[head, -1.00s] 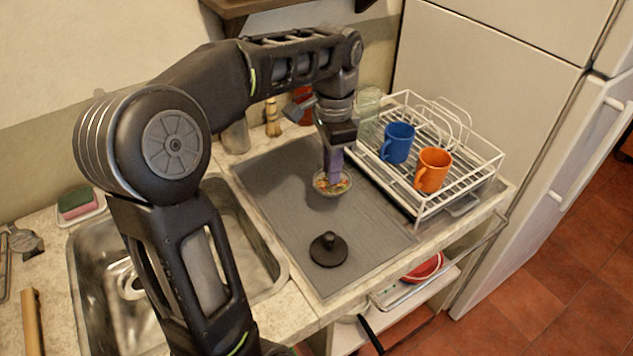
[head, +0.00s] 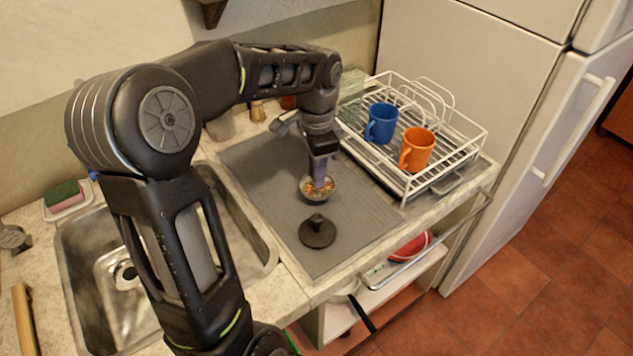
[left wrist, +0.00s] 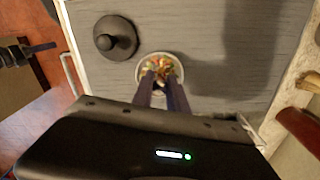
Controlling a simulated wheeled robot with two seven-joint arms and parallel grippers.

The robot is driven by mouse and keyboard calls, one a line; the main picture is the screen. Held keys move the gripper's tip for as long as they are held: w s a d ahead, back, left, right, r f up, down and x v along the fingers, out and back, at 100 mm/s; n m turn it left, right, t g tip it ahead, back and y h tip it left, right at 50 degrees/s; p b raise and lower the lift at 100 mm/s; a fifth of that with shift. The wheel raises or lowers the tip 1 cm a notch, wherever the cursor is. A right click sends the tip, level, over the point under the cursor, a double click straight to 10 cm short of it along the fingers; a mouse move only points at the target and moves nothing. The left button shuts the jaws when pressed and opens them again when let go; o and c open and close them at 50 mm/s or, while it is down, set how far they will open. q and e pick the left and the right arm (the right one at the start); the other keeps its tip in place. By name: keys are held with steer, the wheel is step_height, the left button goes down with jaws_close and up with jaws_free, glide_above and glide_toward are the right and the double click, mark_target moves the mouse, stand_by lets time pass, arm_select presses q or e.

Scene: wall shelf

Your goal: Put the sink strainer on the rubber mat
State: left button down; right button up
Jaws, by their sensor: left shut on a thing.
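The sink strainer (head: 318,194) is a small round metal basket with colourful food scraps in it. My left gripper (head: 320,176) is shut on it from above. The strainer is over the grey ribbed rubber mat (head: 365,218), low and close to its surface; I cannot tell whether it touches. In the left wrist view the strainer (left wrist: 143,72) sits at the fingertips of my left gripper (left wrist: 160,78), with the mat (left wrist: 195,28) around it. My right gripper is not in view.
A black sink plug (head: 317,233) lies on the mat just in front of the strainer. A white dish rack (head: 408,190) with a blue mug (head: 381,122) and an orange mug (head: 418,149) stands right. The sink (head: 85,285) is left.

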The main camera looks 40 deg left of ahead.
arm_select(q)
steer(key=shift+f, duration=0.1)
steer(key=shift+f, duration=1.75)
steer(key=shift+f, duration=0.2)
steer(key=c, duration=1.3)
jaws_free()
steer(key=shift+r, duration=0.15)
step_height(320, 180, up, 12)
steer(key=shift+r, duration=0.1)
